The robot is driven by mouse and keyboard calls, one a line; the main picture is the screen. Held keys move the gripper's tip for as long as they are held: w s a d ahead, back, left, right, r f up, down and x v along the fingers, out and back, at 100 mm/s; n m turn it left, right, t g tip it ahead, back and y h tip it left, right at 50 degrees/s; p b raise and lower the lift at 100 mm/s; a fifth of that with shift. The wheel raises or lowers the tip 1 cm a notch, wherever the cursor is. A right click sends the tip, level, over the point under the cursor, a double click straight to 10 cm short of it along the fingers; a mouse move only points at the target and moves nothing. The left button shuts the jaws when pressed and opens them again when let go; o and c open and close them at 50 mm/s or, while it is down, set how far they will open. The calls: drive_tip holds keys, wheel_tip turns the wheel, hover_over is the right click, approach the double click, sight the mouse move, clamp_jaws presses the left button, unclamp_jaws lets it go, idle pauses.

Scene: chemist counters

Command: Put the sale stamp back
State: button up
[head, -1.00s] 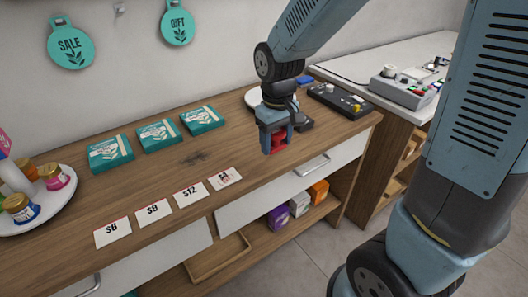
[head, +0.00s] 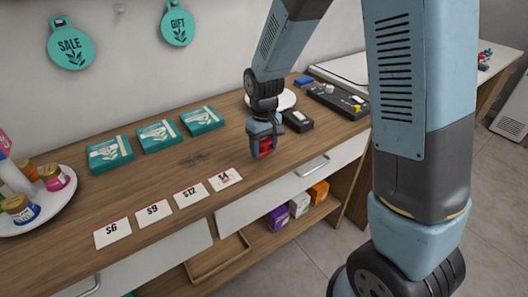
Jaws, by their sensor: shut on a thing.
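My gripper (head: 262,149) is in the head view, pointing down above the front part of the wooden counter (head: 215,153). It is shut on a red thing (head: 266,146), which seems to be the sale stamp; the fingers hide most of it. Several white price cards lie in a row along the front edge to the left. The nearest card (head: 225,179) has red marks on it. A small black box with a pale top (head: 298,121) stands just behind and right of my gripper.
A black tray (head: 336,103) with small items lies at the counter's right end. A white round plate (head: 286,99) is behind my gripper. Teal boxes (head: 158,134) stand at the back left. A white carousel (head: 62,205) with jars is far left. Bare wood lies between boxes and cards.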

sight(264, 139)
drive_tip(key=shift+f, duration=1.1)
drive_tip(key=shift+f, duration=0.1)
drive_tip(key=o, duration=0.9)
wheel_tip(264, 139, up, 12)
drive_tip(key=shift+d+r, duration=0.1)
drive_tip(key=shift+r, duration=0.1)
